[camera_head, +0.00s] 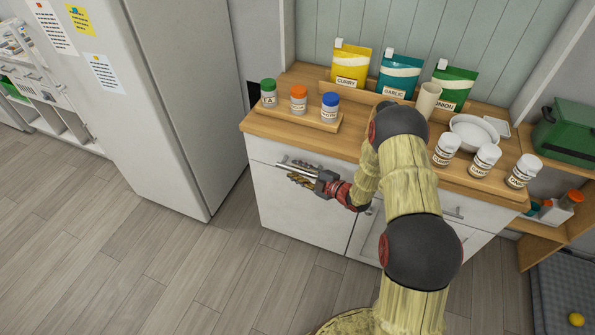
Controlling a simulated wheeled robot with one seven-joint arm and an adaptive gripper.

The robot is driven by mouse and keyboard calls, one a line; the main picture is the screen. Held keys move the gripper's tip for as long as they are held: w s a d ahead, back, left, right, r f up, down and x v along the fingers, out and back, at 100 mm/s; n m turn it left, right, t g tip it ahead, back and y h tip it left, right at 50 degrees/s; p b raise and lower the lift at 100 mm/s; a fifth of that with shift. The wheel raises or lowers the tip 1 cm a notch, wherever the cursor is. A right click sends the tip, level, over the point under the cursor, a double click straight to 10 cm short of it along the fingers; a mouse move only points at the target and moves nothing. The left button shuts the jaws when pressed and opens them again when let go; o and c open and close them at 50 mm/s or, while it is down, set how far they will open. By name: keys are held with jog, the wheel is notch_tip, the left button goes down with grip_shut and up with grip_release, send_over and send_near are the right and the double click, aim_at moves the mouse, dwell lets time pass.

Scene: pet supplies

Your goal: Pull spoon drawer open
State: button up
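A white cabinet with a wooden top has a left drawer (262,155) with a metal bar handle (284,163). The drawer front looks flush with the cabinet, and no spoon shows. My gripper (298,177) is at this handle, with its fingers close to the bar. Whether the fingers are closed on the bar is too small to tell. A right drawer with its own handle (453,214) is partly hidden behind my arm. No label shows which drawer holds spoons.
Three small jars (299,101) stand on a wooden board on the countertop. Pouches (350,65), a bowl (475,132) and white-capped jars (484,160) stand farther right. A white fridge (165,90) stands to the left. The floor (195,270) before the cabinet's left side is clear.

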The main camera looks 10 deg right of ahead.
jog(key=c, duration=0.6)
grip_shut()
